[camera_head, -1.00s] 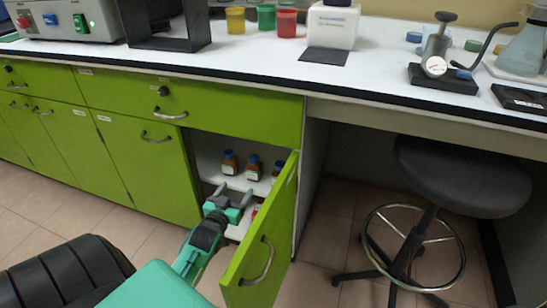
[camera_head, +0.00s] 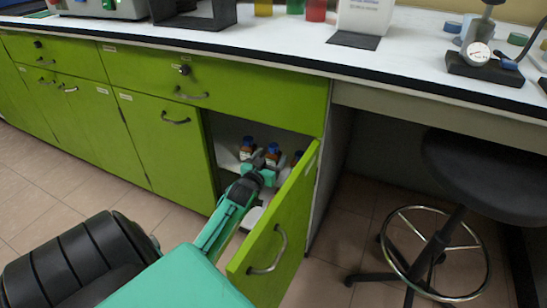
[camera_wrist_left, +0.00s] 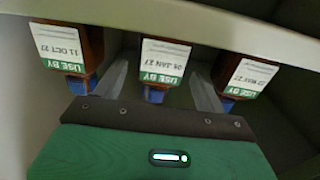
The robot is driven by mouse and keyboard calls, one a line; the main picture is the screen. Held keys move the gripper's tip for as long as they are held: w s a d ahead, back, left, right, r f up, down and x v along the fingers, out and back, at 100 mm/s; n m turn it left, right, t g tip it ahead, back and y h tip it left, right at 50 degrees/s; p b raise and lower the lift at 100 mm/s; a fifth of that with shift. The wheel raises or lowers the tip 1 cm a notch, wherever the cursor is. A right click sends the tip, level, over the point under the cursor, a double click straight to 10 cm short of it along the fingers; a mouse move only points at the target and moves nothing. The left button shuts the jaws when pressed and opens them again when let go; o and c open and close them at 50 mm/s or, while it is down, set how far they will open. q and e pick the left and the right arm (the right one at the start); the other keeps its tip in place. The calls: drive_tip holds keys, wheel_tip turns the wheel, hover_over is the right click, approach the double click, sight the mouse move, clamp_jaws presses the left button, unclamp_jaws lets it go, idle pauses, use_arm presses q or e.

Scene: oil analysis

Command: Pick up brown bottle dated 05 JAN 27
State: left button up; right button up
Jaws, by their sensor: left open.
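The brown bottle with the label 05 JAN 27 (camera_wrist_left: 166,60) is the middle one of three in the left wrist view, which shows the labels upside down. It has a blue cap. In the head view the middle bottle (camera_head: 273,153) stands on the cabinet shelf. My left gripper (camera_head: 264,166) is inside the open cabinet, right in front of the bottles. In the left wrist view its fingers (camera_wrist_left: 159,75) are open, one on each side of the middle bottle. Contact with the bottle cannot be told. My right gripper is out of view.
A bottle labelled 11 OCT 27 (camera_wrist_left: 70,48) and one labelled MAY 27 (camera_wrist_left: 248,78) stand close on either side. The open green door (camera_head: 275,235) is just right of my arm. A stool (camera_head: 490,175) stands farther right.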

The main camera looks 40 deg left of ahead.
use_arm(q)
drive_tip(key=shift+b+x, duration=1.05)
drive_tip(key=shift+x, duration=1.1)
drive_tip(key=shift+c, duration=0.2)
drive_tip(key=c, duration=1.1)
drive_tip(key=shift+r, duration=0.1)
drive_tip(key=shift+c, duration=0.2)
